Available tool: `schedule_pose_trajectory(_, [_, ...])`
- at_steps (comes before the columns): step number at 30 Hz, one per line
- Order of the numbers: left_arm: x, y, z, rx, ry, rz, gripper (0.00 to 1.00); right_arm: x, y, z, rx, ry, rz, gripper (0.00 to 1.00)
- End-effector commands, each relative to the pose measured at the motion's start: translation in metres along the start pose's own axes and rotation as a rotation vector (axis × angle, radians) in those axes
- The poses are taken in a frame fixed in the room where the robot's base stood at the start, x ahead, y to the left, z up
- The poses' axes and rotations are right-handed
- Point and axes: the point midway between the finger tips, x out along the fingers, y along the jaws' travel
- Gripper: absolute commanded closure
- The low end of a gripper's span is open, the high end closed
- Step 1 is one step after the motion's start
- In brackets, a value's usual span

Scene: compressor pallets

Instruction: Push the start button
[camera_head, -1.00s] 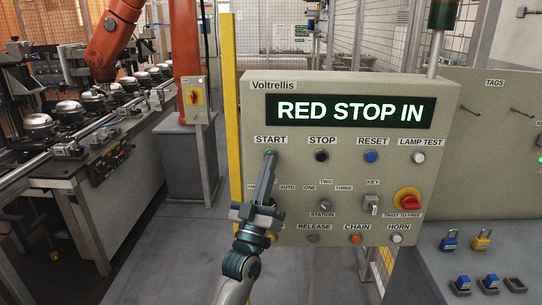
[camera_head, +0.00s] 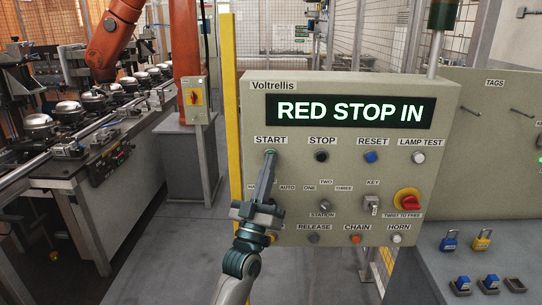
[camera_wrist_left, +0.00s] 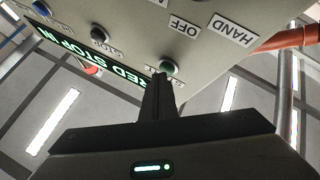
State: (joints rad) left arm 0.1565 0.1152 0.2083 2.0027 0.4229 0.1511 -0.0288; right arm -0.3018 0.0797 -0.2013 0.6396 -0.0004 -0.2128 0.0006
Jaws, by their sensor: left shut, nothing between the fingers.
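The control panel (camera_head: 300,170) is a beige box with a lit display (camera_head: 349,111) that reads "RED STOP IN". The green start button (camera_head: 270,152) sits under the START label, at the panel's upper left. It also shows in the left wrist view (camera_wrist_left: 169,68), just beyond my fingers. My left gripper (camera_head: 269,160) is shut and empty. Its fingertips are at the start button and cover part of it; I cannot tell whether they press it. The red stop knob (camera_head: 408,200) on its yellow base is at the panel's right. My right gripper is not in view.
The black stop button (camera_head: 321,156), blue reset button (camera_head: 370,157) and white lamp test button (camera_head: 418,157) share the start button's row. A yellow post (camera_head: 230,120) stands left of the panel. Padlocks (camera_head: 482,240) lie on a grey bench at the right.

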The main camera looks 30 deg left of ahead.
Motion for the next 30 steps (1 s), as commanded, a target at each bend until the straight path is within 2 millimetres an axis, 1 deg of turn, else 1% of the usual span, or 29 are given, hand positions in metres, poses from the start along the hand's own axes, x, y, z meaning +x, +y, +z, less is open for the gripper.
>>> schedule_pose_trajectory(12, [-0.012, 0.009, -0.008, 0.0, -0.001, 0.0, 1.0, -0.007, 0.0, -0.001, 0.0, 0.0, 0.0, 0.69])
schedule_pose_trajectory(25, [-0.013, 0.009, -0.009, 0.0, -0.001, 0.0, 1.0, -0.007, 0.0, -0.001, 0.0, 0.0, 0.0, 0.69])
schedule_pose_trajectory(30, [-0.018, 0.014, -0.013, -0.001, -0.001, -0.001, 1.0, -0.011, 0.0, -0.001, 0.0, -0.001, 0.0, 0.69])
